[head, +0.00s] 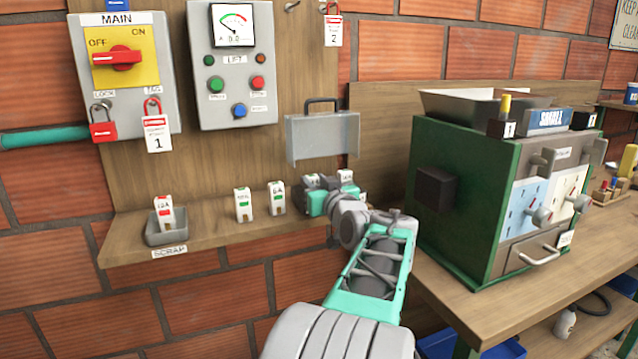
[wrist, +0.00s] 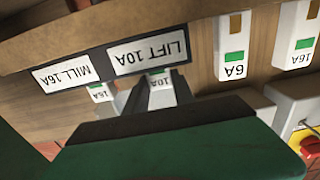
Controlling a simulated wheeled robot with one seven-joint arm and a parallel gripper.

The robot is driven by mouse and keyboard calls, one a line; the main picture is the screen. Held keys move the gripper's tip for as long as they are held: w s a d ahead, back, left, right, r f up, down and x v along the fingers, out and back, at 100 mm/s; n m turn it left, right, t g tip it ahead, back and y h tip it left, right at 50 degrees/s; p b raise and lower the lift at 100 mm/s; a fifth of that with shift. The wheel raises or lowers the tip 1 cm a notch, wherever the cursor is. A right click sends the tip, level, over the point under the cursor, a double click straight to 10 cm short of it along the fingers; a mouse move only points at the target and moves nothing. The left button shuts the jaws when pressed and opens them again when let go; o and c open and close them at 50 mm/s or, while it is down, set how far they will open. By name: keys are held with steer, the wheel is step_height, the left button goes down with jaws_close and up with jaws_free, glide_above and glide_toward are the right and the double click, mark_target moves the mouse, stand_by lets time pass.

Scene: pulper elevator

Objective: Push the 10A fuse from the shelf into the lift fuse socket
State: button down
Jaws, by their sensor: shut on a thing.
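My gripper (head: 322,197) is at the right part of the wall shelf, below the open cover. It is shut on the 10A fuse (wrist: 159,80), a white block with a green mark, which shows between the grey fingers in the wrist view. The fuse is right by the label LIFT 10A (wrist: 148,52), which appears upside down there. The lift fuse socket itself is hidden by the label strip and gripper, so I cannot tell how deep the fuse sits. Beside it, a 16A fuse (wrist: 101,92) stands at the label MILL 16A (wrist: 62,76).
A 6A fuse (head: 277,198) and another fuse (head: 243,204) stand on the shelf (head: 215,238), left of my gripper. A red-marked fuse (head: 165,213) is in the scrap tray (head: 166,236). The clear cover (head: 322,137) hangs above. The green machine (head: 465,200) stands right.

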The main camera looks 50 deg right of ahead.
steer(key=c, duration=1)
jaws_free()
steer(key=shift+o, duration=0.2)
steer(key=shift+s, duration=0.1)
